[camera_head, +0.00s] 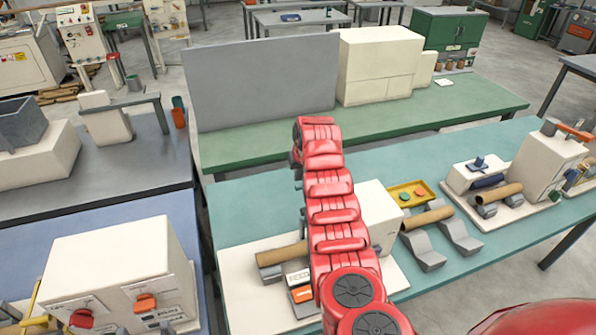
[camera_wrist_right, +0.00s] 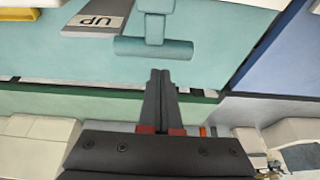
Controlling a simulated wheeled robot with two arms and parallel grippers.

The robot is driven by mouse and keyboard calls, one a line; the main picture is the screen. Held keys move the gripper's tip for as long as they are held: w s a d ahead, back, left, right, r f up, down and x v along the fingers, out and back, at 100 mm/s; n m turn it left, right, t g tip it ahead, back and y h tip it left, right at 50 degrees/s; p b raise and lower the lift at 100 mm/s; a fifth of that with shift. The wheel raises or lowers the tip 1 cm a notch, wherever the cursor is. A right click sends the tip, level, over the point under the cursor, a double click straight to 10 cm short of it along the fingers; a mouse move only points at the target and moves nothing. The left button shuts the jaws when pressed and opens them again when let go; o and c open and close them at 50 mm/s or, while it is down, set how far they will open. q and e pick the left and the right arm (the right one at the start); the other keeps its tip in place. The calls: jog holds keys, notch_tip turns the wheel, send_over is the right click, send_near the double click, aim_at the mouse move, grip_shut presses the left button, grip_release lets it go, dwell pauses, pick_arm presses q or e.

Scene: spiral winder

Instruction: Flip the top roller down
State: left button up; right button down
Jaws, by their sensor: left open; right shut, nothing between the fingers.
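A spiral winder with a cream base (camera_head: 245,293) stands on the teal table, partly hidden behind my red right arm. A brown tube (camera_head: 281,254) lies across it. In the right wrist view a teal T-shaped piece with a cylindrical crossbar (camera_wrist_right: 153,47) is just beyond my fingertips; it looks like the top roller on its arm. My left gripper is not in view.
A second winder (camera_head: 538,165) stands at the right of the teal table. A yellow tray (camera_head: 411,193), another brown tube (camera_head: 427,217) and grey cradles (camera_head: 424,251) lie right of my arm. A green table (camera_head: 455,105) stands behind, a white machine (camera_head: 110,270) at the left.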

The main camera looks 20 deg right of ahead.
jog(key=shift+s+r+p, duration=0.25)
jog(key=shift+s+p, duration=0.2)
jog(key=shift+s, duration=0.2)
jog(key=shift+s+r+p, duration=0.2)
jog(key=shift+s+p, duration=0.25)
jog(key=shift+s, duration=0.2)
